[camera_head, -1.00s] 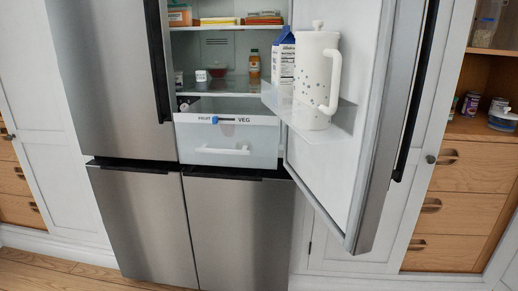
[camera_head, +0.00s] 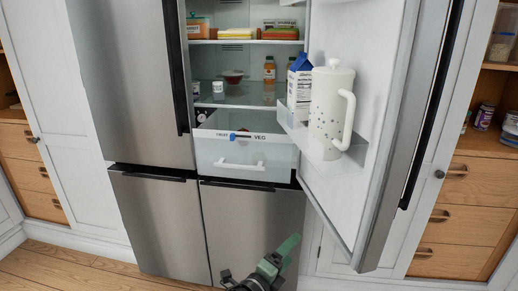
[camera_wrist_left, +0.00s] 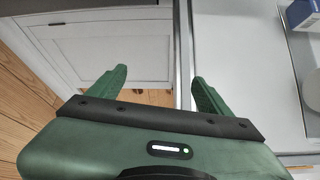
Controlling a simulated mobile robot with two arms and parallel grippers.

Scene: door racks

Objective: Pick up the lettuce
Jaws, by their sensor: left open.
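No lettuce can be made out in either view. The clear drawer (camera_head: 232,158) marked VEG in the open fridge is partly pulled out, with its contents mostly hidden. A small dark item (camera_head: 203,117) shows at its back left. My left gripper (camera_head: 280,254) is low in the head view, in front of the lower fridge doors and well below the drawer. In the left wrist view its two green fingers (camera_wrist_left: 158,76) are spread apart and empty, on either side of a fridge door edge seen beyond them. My right gripper is not in view.
The open fridge door (camera_head: 352,190) stands to the right, its shelf holding a white pitcher (camera_head: 330,105) and a milk carton (camera_head: 299,88). Shelves above the drawer hold a juice bottle (camera_head: 269,70), a cup and boxes. Wooden floor lies bare at lower left.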

